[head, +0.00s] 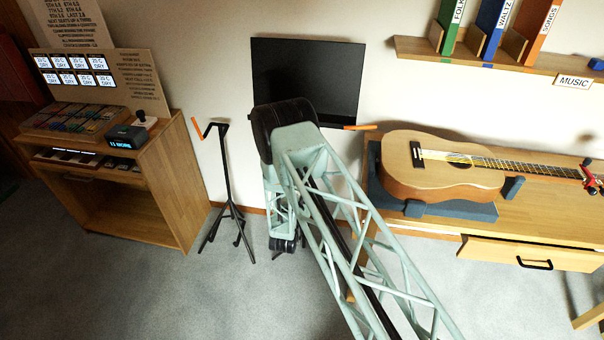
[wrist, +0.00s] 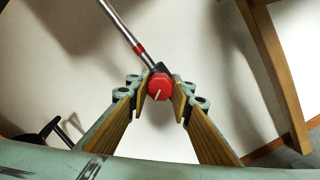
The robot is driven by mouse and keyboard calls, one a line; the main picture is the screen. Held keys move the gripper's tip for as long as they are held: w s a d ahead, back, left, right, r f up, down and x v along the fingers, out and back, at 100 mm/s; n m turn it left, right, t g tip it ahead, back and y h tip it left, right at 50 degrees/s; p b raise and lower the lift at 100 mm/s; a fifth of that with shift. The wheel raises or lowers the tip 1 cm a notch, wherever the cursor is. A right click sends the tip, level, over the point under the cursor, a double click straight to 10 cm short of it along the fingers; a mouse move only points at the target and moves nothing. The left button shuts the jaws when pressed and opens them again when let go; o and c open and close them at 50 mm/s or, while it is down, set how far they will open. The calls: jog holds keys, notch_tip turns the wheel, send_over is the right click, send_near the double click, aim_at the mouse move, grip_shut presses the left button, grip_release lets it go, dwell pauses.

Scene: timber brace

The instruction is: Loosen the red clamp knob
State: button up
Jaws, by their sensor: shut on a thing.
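The red clamp knob (wrist: 160,84) shows in the middle of the wrist view, with a short white mark on its face that leans slightly. It sits at a dark clamp collar (wrist: 160,68) at the end of a slim metal pole (wrist: 122,27) with a red band. My gripper (wrist: 159,93) has its two wood-coloured fingers closed in on the left and right sides of the knob. In the head view my own arm fills the middle, and I cannot make out the knob or the fingertips there.
A guitar (head: 450,166) lies on a blue-grey support on the wooden desk (head: 400,225), whose drawer (head: 530,253) is pulled open. A thin black stand (head: 228,175) stands left of my arm. A wooden cabinet (head: 170,185) is farther left. Grey floor is clear at front left.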

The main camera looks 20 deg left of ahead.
dwell(0.3)
jog(key=o, duration=0.9)
jog(key=shift+s+d, duration=0.35)
jog(key=shift+s, duration=1.65)
jog(key=shift+s+d, duration=0.3)
jog(key=shift+s, duration=1.65)
jog(key=shift+s+d, duration=0.35)
jog(key=shift+s, duration=1.65)
jog(key=shift+w+r, duration=0.1)
